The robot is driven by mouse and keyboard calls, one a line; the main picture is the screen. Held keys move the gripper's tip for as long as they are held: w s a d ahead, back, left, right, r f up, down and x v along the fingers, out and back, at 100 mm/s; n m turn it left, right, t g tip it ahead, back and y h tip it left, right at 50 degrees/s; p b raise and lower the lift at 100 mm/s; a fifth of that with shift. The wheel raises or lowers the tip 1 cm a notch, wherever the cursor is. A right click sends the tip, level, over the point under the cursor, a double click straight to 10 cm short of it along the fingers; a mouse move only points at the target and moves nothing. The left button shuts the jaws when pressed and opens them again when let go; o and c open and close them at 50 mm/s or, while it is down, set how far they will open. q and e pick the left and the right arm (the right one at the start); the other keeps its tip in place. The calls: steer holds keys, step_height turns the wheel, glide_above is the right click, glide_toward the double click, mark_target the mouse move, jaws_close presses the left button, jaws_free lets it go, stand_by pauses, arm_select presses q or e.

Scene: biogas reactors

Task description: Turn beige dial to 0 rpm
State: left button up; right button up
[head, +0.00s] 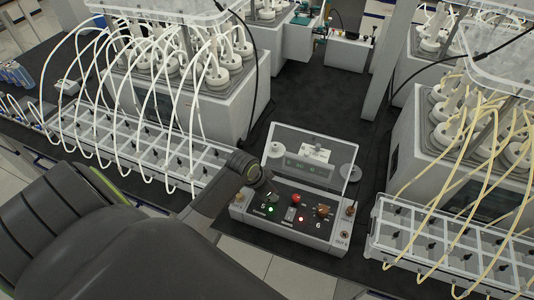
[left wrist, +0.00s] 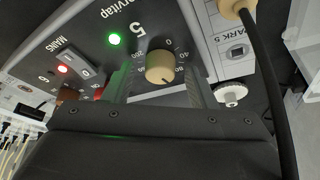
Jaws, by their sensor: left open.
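The beige dial (left wrist: 160,68) is on the dark panel of a control box (head: 290,222), inside a printed number scale with 0 just above it in the left wrist view. A small dark mark on the dial appears near its lower edge, away from the 0. My left gripper (head: 262,188) is over the left part of the panel. In the left wrist view its open fingers lie on either side of the dial; whether they touch it I cannot tell. In the head view the gripper partly hides that dial. My right gripper is not in view.
The panel has a green light (left wrist: 115,39), a red light (left wrist: 62,70) and a MAINS switch (left wrist: 81,66). A red knob (head: 296,200) and an orange-brown dial (head: 322,211) are farther right. A clear cover (head: 312,150) stands behind. A black cable (left wrist: 264,75) hangs close by.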

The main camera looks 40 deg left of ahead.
arm_select(q)
steer(key=c, duration=1)
steer(key=shift+o, duration=0.2)
steer(key=n+y, duration=0.1)
steer(key=n, duration=0.1)
steer(key=n+y, duration=0.1)
steer(key=n, duration=0.2)
steer(key=shift+d+n, duration=0.2)
steer(key=shift+n, duration=0.1)
steer(key=n+y, duration=0.1)
steer(key=n, duration=0.1)
steer(key=n+y, duration=0.1)
steer(key=n, duration=0.2)
steer(key=shift+w+d, duration=0.1)
steer(key=shift+d, duration=0.05)
steer(key=n+g+y, duration=0.1)
steer(key=n, duration=0.2)
steer(key=n+g, duration=0.1)
steer(key=n, duration=0.3)
steer(key=shift+w+d+n+g+y, duration=0.1)
steer(key=shift+w+n+g+y, duration=0.1)
steer(key=shift+n+g+y, duration=0.15)
steer(key=n+g, duration=0.1)
steer(key=n, duration=0.2)
steer(key=n+g, duration=0.1)
steer(key=n, duration=0.2)
steer(key=shift+w+g, duration=0.1)
steer(key=shift+g, duration=0.15)
steer(key=shift+n, duration=0.25)
